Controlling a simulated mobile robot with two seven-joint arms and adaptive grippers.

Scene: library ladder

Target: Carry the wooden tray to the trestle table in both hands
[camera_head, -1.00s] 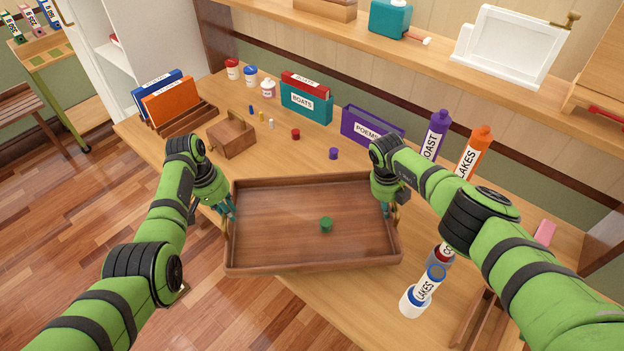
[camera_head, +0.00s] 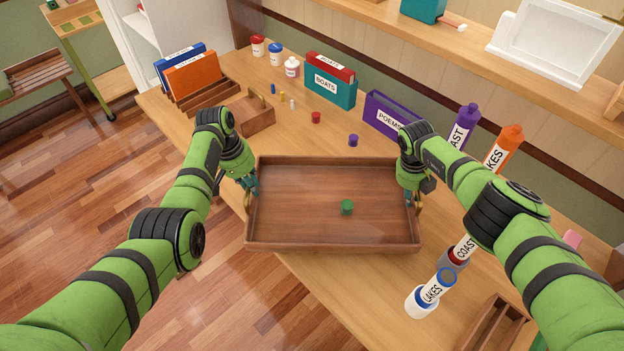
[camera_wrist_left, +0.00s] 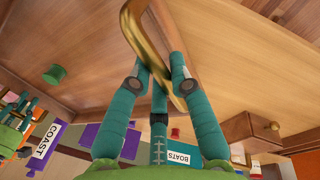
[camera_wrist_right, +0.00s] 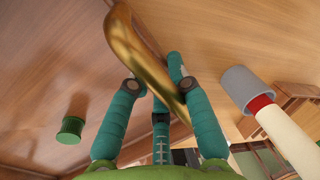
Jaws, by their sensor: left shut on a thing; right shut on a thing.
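The wooden tray (camera_head: 300,220) is a shallow brown box held over the front of the wooden table, roughly level, with a small green cylinder (camera_head: 347,207) inside it. My left gripper (camera_head: 254,192) is shut on the brass handle (camera_wrist_left: 140,35) at the tray's left end. My right gripper (camera_head: 409,200) is shut on the brass handle (camera_wrist_right: 140,55) at the right end. Both wrist views show the fingers around the curved brass bars. Whether the tray touches the tabletop is hard to tell.
The table (camera_head: 316,128) holds a teal BOATS box (camera_head: 330,82), a purple POEMS box (camera_head: 388,115), small coloured pegs and labelled tubes (camera_head: 432,290) near the right. A slatted bench (camera_head: 38,78) and a green-legged stand (camera_head: 95,60) are at far left. Open wood floor (camera_head: 100,180) lies left.

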